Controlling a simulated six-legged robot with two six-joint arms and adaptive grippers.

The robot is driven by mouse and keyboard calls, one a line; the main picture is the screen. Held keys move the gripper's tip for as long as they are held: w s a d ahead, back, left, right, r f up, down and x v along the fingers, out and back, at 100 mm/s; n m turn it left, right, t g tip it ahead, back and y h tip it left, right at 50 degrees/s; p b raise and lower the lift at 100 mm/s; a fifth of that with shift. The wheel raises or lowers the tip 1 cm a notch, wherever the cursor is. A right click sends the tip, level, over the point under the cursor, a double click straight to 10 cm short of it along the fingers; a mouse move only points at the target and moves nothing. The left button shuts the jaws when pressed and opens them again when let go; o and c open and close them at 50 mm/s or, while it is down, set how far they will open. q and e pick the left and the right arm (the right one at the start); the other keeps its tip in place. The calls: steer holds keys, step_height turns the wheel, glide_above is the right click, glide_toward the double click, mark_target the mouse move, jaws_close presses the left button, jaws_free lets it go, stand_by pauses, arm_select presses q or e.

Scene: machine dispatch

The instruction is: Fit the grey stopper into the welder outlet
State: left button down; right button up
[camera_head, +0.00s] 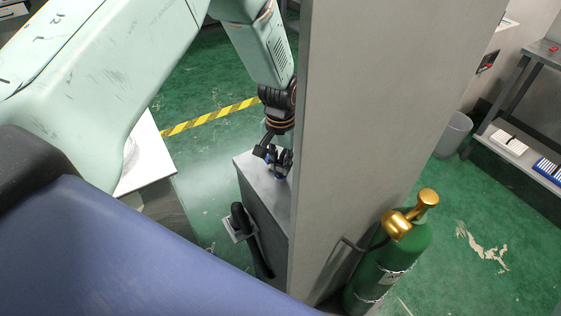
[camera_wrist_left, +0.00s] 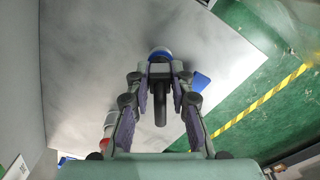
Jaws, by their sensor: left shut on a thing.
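My left gripper (camera_head: 277,158) is over the top of a grey cabinet (camera_head: 262,187), close to a tall grey panel. I cannot tell for sure that this is the grey stopper. The fingers hide part of it, and I cannot tell whether it touches the cabinet top. I cannot make out the welder outlet. My right gripper is not in view.
The tall grey panel (camera_head: 350,120) stands right beside the left gripper. A green gas cylinder (camera_head: 385,270) with a brass top stands at the lower right. A black handle (camera_head: 240,218) hangs on the cabinet's side. Yellow-black tape (camera_head: 210,117) crosses the green floor.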

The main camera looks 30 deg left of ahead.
arm_select(q)
steer(key=shift+s+f, duration=0.4)
steer(key=shift+s, duration=0.05)
steer(key=c, duration=1.6)
jaws_free()
steer(key=o, duration=0.5)
steer(key=shift+w+f, duration=0.15)
steer(key=shift+w, duration=0.2)
steer(key=shift+o, duration=0.7)
steer(key=shift+s+r, duration=0.1)
steer(key=shift+r, duration=0.1)
steer(key=o, duration=0.3)
steer(key=shift+w, duration=0.2)
